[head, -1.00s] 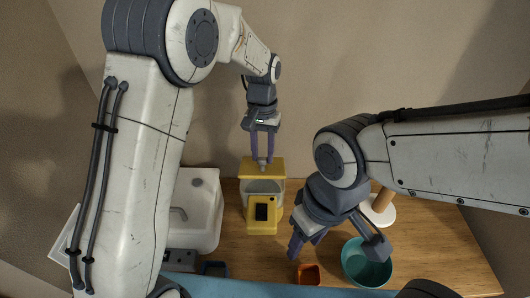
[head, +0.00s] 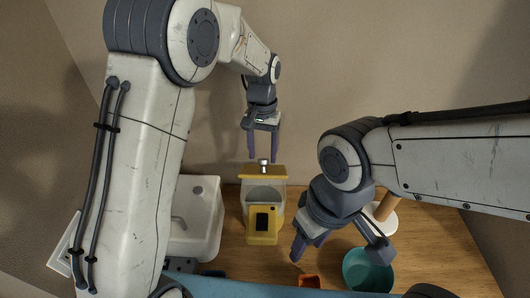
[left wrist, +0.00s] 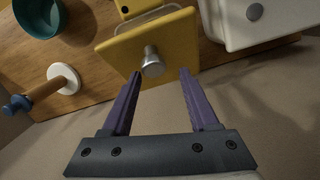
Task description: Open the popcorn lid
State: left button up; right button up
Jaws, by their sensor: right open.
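The popcorn machine (head: 262,230) is yellow with a dark front panel and stands on the wooden counter. Its yellow lid (head: 263,171) sits at the back, with a pale interior visible in front of it. A metal knob (head: 264,164) sticks out from the lid; lid (left wrist: 122,50) and knob (left wrist: 152,63) also show in the left wrist view. My left gripper (head: 263,158) is open and empty just above the knob, apart from it; its fingertips (left wrist: 161,73) spread to both sides in the wrist view. My right gripper (head: 297,257) is open and empty, right of the machine.
A white sink (head: 207,225) is left of the machine. A teal bowl (head: 367,272), an orange container (head: 309,281) and a stand with a white base (head: 385,217) are on the right. A plain wall rises behind the counter.

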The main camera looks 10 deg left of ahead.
pick_arm(q)
jog(key=shift+f, duration=0.1)
jog(key=shift+s+d, duration=0.1)
jog(key=shift+d, duration=0.05)
jog(key=shift+r, duration=0.35)
notch_tip(320, 180, up, 10)
jog(key=w+b, duration=0.1)
jog(key=b, duration=0.1)
jog(key=shift+b, duration=0.3)
jog(key=shift+f, duration=0.1)
